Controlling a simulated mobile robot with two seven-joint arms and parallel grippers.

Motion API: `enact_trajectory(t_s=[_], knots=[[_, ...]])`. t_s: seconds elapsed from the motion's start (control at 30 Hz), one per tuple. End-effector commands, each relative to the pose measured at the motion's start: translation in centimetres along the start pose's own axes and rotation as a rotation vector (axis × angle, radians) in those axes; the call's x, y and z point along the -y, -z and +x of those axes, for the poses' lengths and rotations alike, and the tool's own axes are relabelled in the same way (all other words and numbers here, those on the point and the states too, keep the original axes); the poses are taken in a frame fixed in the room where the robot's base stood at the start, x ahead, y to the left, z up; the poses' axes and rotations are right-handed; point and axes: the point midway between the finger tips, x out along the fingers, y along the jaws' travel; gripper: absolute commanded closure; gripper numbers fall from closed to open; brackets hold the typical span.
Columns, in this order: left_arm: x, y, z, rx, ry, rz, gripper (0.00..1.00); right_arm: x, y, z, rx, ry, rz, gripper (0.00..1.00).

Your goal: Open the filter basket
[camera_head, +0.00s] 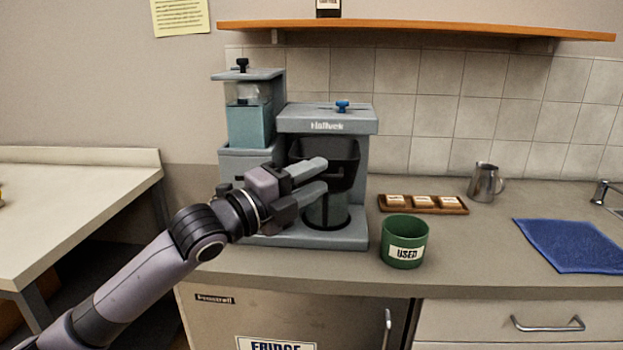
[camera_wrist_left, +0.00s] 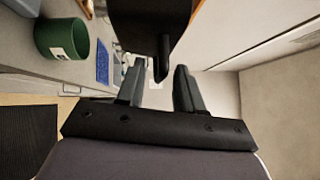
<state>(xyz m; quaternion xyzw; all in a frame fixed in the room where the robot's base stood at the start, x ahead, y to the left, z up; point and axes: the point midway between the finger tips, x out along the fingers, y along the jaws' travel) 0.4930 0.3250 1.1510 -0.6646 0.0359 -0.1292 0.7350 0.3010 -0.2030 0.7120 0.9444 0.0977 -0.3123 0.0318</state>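The coffee machine (camera_head: 326,122) is grey and stands on the counter. Its black filter basket (camera_head: 341,152) sits under the machine's head, above a dark glass jug (camera_head: 327,212). My left gripper (camera_head: 322,177) is in front of the basket, with its two fingers apart and pointing at it. In the left wrist view the black basket (camera_wrist_left: 150,22) fills the top middle. Its narrow black handle (camera_wrist_left: 161,68) lines up with the gap between my open fingers (camera_wrist_left: 158,88), with space on both sides. Whether the handle is inside the gap is unclear. My right gripper is not in view.
A green cup labelled "USED" (camera_head: 404,241) stands right of the machine. Behind it are a wooden tray (camera_head: 385,207) with 3 small items and a metal pitcher (camera_head: 485,182). A blue cloth (camera_head: 572,245) lies farther right. A wooden shelf (camera_head: 420,30) hangs above.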

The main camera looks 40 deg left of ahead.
Motion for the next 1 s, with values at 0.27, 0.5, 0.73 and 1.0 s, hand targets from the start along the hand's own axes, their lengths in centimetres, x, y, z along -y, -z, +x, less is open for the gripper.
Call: enact_trajectory(t_s=[0.27, 0.5, 0.73, 1.0], knots=[[0.0, 0.0, -0.1, -0.001, 0.001, 0.0, 0.64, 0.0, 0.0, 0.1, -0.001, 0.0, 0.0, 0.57], [-0.2, 0.0, -1.8, 0.0, 0.0, 0.003, 0.64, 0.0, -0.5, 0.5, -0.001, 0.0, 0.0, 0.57], [-0.3, 0.0, -4.1, 0.0, -0.002, 0.0, 0.64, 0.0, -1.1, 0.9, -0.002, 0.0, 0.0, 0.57], [-0.2, 0.0, -6.3, 0.0, -0.001, -0.001, 0.64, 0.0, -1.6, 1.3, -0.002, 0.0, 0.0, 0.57]])
